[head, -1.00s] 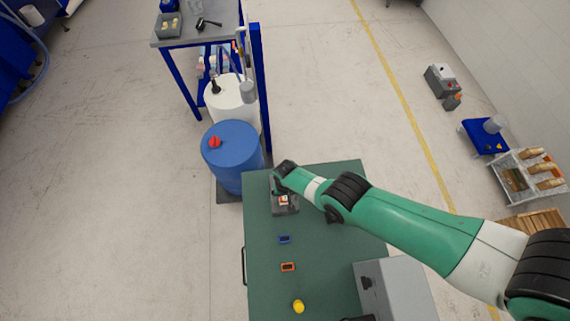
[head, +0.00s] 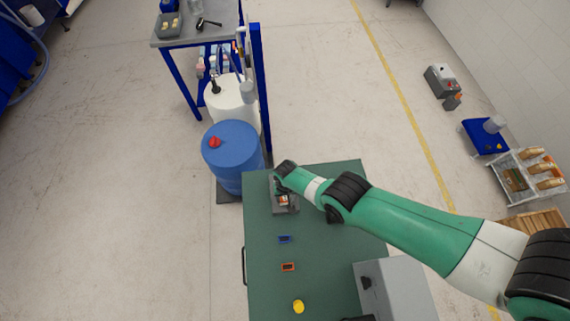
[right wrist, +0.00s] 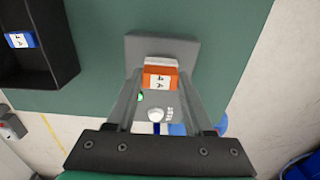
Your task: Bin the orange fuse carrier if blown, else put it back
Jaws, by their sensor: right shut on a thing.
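My right gripper (right wrist: 155,90) is shut on the orange fuse carrier (right wrist: 160,78), which has a white label with dark marks. The carrier is at a grey device (right wrist: 185,50) on the green table; I cannot tell whether it is seated or just above. The device shows a lit green lamp (right wrist: 140,97) and a pale round knob (right wrist: 155,115). In the head view the device (head: 285,208) is partly hidden by my right gripper (head: 282,188). An orange-rimmed socket (head: 288,267) and a blue-rimmed socket (head: 285,239) lie nearer on the table. My left gripper is out of view.
A dark open bin (right wrist: 40,75) beside the device holds a blue carrier (right wrist: 19,40). A yellow knob (head: 298,306) and a grey box (head: 395,290) stand at the near part of the table. A blue drum (head: 232,158) stands off the table's far left corner.

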